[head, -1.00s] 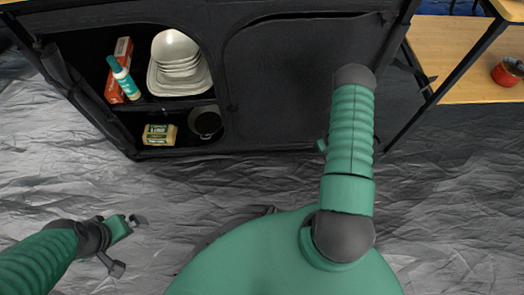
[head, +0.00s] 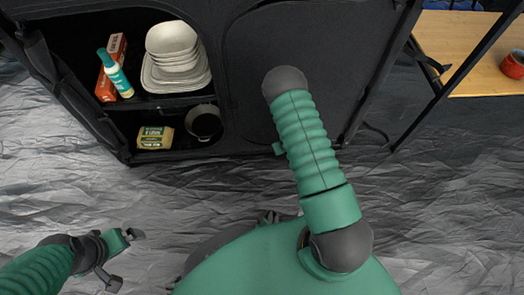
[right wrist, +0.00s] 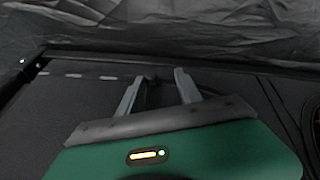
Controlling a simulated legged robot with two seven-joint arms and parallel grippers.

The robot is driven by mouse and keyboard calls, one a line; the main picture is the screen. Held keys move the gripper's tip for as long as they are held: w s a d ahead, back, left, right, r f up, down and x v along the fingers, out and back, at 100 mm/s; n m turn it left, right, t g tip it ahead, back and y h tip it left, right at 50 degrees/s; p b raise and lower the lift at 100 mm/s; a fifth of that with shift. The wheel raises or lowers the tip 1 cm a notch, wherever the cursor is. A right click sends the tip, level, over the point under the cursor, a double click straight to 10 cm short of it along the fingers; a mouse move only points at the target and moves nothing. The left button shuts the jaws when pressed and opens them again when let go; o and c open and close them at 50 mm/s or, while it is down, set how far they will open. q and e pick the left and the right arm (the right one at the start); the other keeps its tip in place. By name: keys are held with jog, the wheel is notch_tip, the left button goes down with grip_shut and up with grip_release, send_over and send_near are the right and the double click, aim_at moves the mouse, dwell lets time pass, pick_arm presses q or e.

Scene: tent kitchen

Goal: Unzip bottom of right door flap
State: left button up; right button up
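The right door flap (head: 290,65) is the dark panel closing the right half of the black fabric cabinet in the head view. A curved seam runs along its left side and top. In the right wrist view, dark fabric (right wrist: 230,100) lies close to my right gripper (right wrist: 158,76). Its two grey fingers are apart, with a small dark thing, perhaps a zipper pull, near the tips between them. I cannot tell whether they touch it. In the head view my right arm hides most of this gripper. My left gripper (head: 122,258) is open and empty above the floor.
The left compartment is open, with white bowls and plates (head: 175,60), a green bottle (head: 115,75), a red box (head: 109,65), a yellow-green package (head: 155,137) and a dark pot (head: 203,121). A wooden table (head: 470,50) with a red pot (head: 513,63) stands right. Wrinkled grey floor (head: 430,220) is clear.

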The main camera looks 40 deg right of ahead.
jog(key=w+a+b, duration=0.2)
jog(key=w+a, duration=0.2)
jog(key=a, duration=0.3)
jog(key=shift+w+a+b, duration=0.25)
jog(key=shift+b, duration=0.15)
jog(key=s+a+p, duration=0.2)
jog(key=s, duration=0.7)
jog(key=s+a+p, duration=0.1)
jog(key=s+p, duration=0.2)
jog(key=s, duration=0.7)
jog(key=shift+a+p, duration=0.35)
jog(key=shift+r, duration=0.1)
